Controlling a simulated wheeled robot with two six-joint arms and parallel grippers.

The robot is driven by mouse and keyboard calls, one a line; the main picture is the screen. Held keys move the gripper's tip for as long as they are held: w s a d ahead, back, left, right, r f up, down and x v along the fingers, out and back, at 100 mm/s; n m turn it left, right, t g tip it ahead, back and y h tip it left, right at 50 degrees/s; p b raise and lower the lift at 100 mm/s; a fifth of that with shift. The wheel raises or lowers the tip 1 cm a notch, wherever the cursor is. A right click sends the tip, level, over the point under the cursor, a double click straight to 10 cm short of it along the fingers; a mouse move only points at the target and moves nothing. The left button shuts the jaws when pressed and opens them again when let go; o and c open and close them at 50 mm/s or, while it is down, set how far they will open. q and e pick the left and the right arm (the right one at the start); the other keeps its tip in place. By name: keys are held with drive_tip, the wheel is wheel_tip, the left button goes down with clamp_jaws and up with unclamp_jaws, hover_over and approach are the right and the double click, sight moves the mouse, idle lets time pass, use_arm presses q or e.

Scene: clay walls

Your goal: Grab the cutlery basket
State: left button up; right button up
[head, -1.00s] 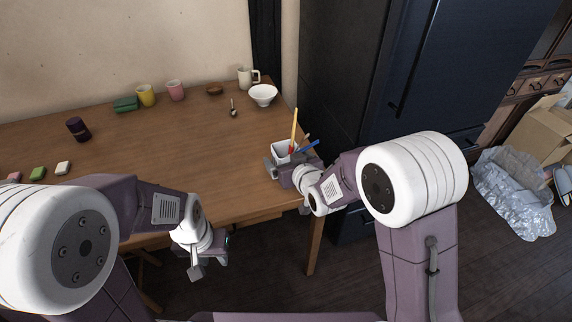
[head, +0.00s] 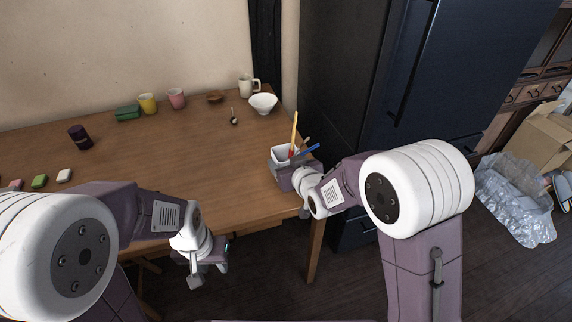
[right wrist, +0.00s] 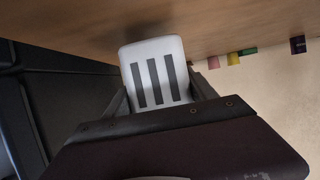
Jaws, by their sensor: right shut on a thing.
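The cutlery basket (head: 282,155) is a small white open-topped holder near the table's right edge. It holds a yellow-orange handled utensil, a blue one and a brownish one. My right gripper (head: 284,164) is shut on the basket from the near side. In the right wrist view the basket (right wrist: 155,70) shows dark vertical slots and sits between the two fingers. I cannot tell whether its base touches the table. My left gripper (head: 208,274) is empty in front of the table's near edge, with its fingers apart.
The wooden table (head: 190,150) holds a white bowl (head: 263,103), a mug (head: 247,86), a pink cup (head: 177,98), a yellow cup (head: 148,103), a spoon (head: 234,118) and a dark jar (head: 80,137). A dark fridge (head: 450,80) stands close on the right.

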wheel_tip(320, 180, up, 2)
drive_tip(key=shift+r+p, duration=0.2)
drive_tip(key=shift+p, duration=0.2)
drive_tip(key=w+d+r+p, duration=0.2)
drive_tip(key=d+r+p, duration=0.2)
drive_tip(key=d, duration=0.7)
drive_tip(key=shift+w+d+r+p, duration=0.15)
drive_tip(key=shift+d+r+p, duration=0.15)
drive_tip(key=shift+r, duration=1.1)
